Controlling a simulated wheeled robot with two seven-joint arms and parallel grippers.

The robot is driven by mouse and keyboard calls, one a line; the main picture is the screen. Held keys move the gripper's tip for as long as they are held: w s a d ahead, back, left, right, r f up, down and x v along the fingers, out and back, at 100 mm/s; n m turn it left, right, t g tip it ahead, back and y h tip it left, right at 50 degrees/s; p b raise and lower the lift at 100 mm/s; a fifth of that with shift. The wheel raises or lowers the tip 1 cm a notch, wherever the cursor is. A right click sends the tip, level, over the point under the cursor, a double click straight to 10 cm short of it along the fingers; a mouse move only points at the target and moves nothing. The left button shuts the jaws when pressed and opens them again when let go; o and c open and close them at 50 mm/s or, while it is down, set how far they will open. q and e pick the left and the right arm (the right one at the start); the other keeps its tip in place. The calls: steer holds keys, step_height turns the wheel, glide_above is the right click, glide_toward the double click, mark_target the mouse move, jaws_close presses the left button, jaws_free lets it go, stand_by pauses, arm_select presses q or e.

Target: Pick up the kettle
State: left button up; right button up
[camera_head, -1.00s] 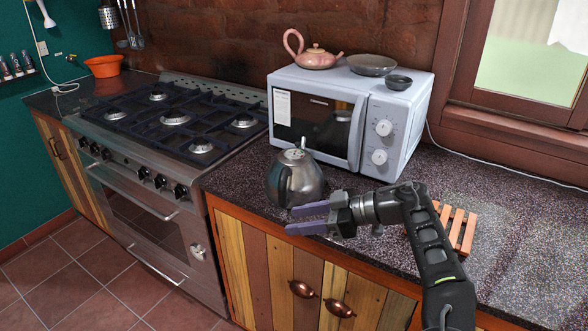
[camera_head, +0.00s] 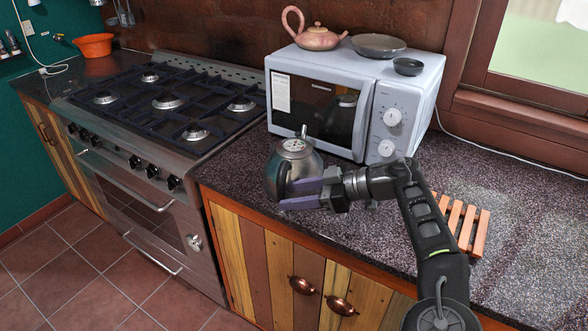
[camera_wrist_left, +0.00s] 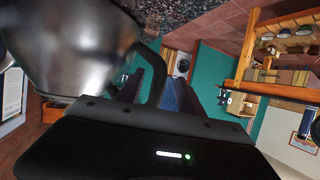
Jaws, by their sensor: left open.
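The kettle (camera_head: 297,156) is a rounded metal one, standing upright on the dark speckled counter near its front edge, between the stove and the microwave. My left gripper (camera_head: 302,194) is open, its purple fingers pointing left across the front lower part of the kettle. In the left wrist view the kettle's shiny body (camera_wrist_left: 75,45) fills the upper left, and its dark handle (camera_wrist_left: 157,82) curves down between my two spread fingers (camera_wrist_left: 158,92). I cannot tell if either finger touches it. My right gripper is not in view.
A microwave (camera_head: 350,105) stands close behind the kettle, with a pink teapot (camera_head: 317,38) and dark dishes on top. The gas stove (camera_head: 165,103) is to the left. A wooden rack (camera_head: 462,222) lies right of my arm. The counter at the far right is clear.

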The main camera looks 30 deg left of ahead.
arm_select(q)
steer(key=shift+s+a+f, duration=0.2)
steer(key=shift+s+a, duration=0.05)
steer(key=shift+a, duration=0.35)
steer(key=shift+s+a, duration=0.1)
steer(key=shift+a, duration=0.1)
steer(key=p+x, duration=0.1)
steer(key=x, duration=0.3)
steer(key=shift+a+f+p, duration=0.25)
steer(key=shift+p, duration=0.1)
steer(key=c, duration=0.9)
jaws_close()
